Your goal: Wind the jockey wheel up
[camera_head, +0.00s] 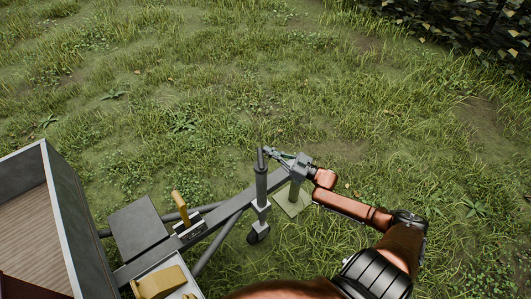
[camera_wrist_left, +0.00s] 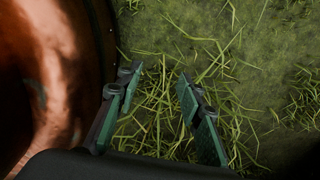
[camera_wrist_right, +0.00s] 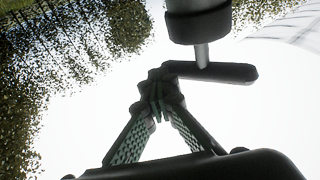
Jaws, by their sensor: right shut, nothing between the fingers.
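The jockey wheel's upright tube (camera_head: 261,185) stands beside the trailer's drawbar, its small dark wheel (camera_head: 257,236) low by the grass. Its crank handle (camera_head: 261,158) is at the top of the tube. In the right wrist view the handle is a dark bar (camera_wrist_right: 230,73) on a short shaft. My right gripper (camera_head: 268,151) is beside the handle, and its fingertips (camera_wrist_right: 161,82) are closed together at one end of the bar. I cannot tell whether they touch it. My left gripper (camera_wrist_left: 158,75) is open and empty above grass.
The grey drawbar (camera_head: 225,207) leads to the trailer bed (camera_head: 80,215) at the left. A yellow lever (camera_head: 181,208) and a yellow block (camera_head: 158,282) are on and beside it. The drawbar's front end (camera_head: 299,168) is close to my right gripper. Open grass lies beyond.

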